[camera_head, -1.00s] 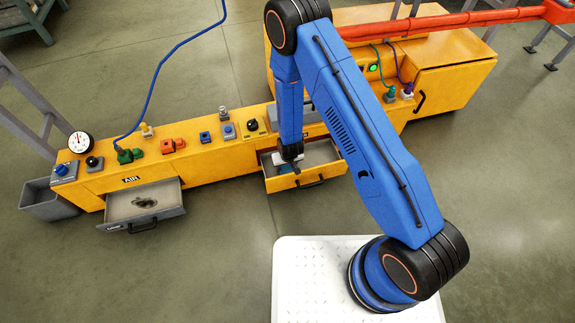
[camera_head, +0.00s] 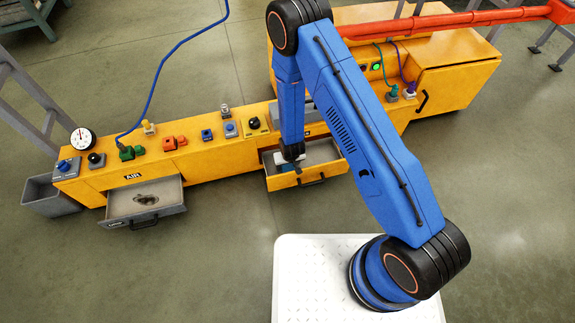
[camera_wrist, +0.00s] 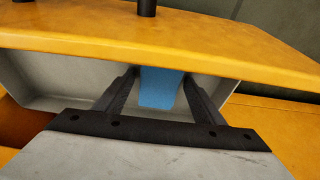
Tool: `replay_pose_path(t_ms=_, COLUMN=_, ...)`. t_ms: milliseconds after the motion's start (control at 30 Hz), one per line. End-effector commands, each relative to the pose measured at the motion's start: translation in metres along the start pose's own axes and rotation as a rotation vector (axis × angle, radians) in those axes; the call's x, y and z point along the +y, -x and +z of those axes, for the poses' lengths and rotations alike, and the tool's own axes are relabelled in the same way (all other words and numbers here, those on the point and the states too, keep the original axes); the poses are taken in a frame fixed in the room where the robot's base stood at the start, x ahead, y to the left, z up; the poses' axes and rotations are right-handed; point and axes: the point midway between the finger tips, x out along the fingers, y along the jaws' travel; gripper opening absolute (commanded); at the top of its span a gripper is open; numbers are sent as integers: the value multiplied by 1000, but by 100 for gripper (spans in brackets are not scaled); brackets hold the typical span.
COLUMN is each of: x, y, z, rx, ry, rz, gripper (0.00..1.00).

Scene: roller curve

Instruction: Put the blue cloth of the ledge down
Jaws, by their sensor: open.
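The blue cloth (camera_wrist: 160,88) shows in the wrist view as a flat blue piece just below the edge of the yellow ledge (camera_wrist: 160,38). Its upper end is hidden by the ledge edge, so I cannot tell how it is held there. My gripper (camera_wrist: 160,78) is open, with one finger on each side of the cloth; I cannot tell whether either touches it. In the head view my gripper (camera_head: 292,160) is at the open middle drawer (camera_head: 322,152), where a small blue patch shows close to it.
Another open drawer (camera_head: 145,204) juts out at the left. A grey bin (camera_head: 48,197) stands at the bench's left end. Knobs and fittings line the yellow bench top (camera_head: 110,172). A blue hose (camera_head: 155,75) rises from it. Floor in front is clear.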

Motion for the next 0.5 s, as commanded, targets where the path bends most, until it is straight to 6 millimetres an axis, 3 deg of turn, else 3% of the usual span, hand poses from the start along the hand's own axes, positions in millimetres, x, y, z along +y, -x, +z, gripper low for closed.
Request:
replay_pose_path(t_ms=167, x=-1, y=14, z=-1, rx=0, ry=1, rz=0, gripper=69)
replay_pose_path(t_ms=500, x=0, y=65, z=-2, rx=3, ry=1, rz=-1, gripper=69)
